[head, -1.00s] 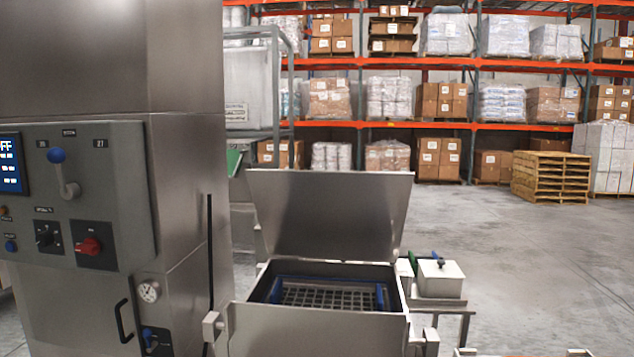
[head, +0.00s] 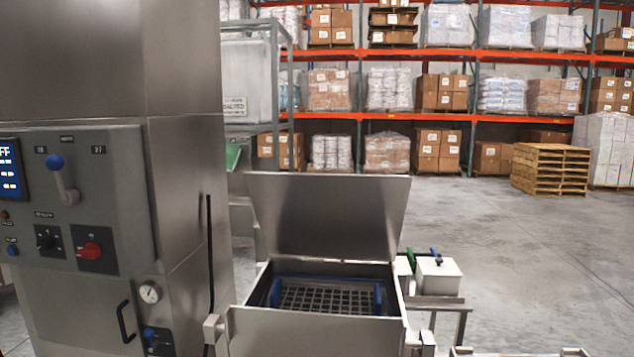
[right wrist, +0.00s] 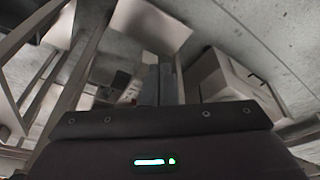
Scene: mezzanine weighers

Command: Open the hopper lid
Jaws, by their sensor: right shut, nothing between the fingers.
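The hopper lid (head: 325,215) is a flat steel plate in the head view. It stands raised at the back edge of the hopper (head: 315,332), tilted back, and the hopper mouth is uncovered. Inside the mouth lies a dark grid (head: 327,297) with blue handles at its sides. Neither gripper shows in the head view. In the right wrist view my right gripper (right wrist: 168,82) is shut and empty, its fingers pointing away from the camera. I cannot tell from these frames how far it is from the lid.
A steel cabinet with a control panel (head: 80,200) stands close on the left. Pallet racks (head: 430,55) and stacked wooden pallets (head: 550,168) are far back. The floor (head: 530,270) at right is mostly clear.

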